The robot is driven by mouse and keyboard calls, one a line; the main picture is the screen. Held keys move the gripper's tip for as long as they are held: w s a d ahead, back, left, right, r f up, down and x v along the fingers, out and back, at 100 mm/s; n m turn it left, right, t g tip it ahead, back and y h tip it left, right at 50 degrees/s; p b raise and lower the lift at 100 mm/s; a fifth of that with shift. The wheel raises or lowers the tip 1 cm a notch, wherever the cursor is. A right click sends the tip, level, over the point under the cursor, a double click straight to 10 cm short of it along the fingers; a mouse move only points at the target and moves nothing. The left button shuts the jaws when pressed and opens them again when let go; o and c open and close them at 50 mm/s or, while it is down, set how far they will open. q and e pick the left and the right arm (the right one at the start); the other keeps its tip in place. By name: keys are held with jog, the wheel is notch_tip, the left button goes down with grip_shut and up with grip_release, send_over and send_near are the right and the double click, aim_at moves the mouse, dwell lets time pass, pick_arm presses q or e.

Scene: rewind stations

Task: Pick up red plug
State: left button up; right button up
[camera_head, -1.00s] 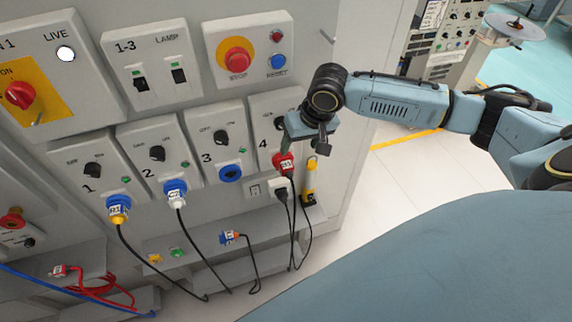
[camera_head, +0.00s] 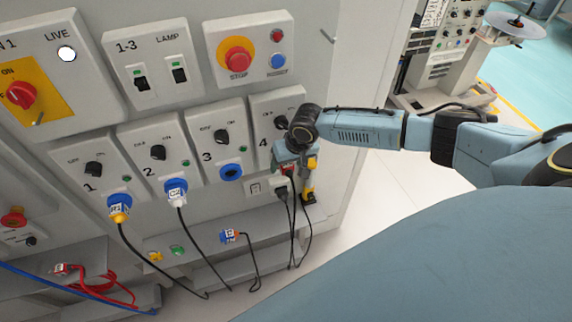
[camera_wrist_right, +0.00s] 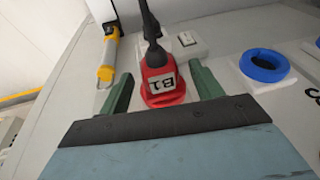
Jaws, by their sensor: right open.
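The red plug (camera_head: 287,169) sits at station 4 on the grey panel, partly hidden by my right gripper (camera_head: 290,158) in the head view. In the right wrist view the red plug (camera_wrist_right: 161,84) carries a white label marked B1 and has a black cable running up from it. The green fingers of my right gripper (camera_wrist_right: 163,88) are open, one on each side of the plug, with visible gaps. My left gripper is not in view.
A yellow-and-black tool (camera_head: 309,182) hangs beside the plug. A loose blue plug (camera_head: 230,236) and a red-cabled plug (camera_head: 61,269) lie on lower shelves.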

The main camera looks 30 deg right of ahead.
jog(key=c, duration=1.2)
jog(key=shift+s+r, duration=0.1)
jog(key=shift+r, duration=0.05)
jog(key=shift+c, duration=1)
jog(key=shift+s+r, duration=0.15)
jog(key=shift+r, duration=0.05)
grip_shut()
jog(key=shift+s+r, duration=0.2)
jog(key=shift+r, duration=0.05)
jog(key=s+r, duration=0.6)
jog(key=s, duration=0.7)
jog(key=shift+a+r, duration=0.3)
jog(key=shift+r, duration=0.1)
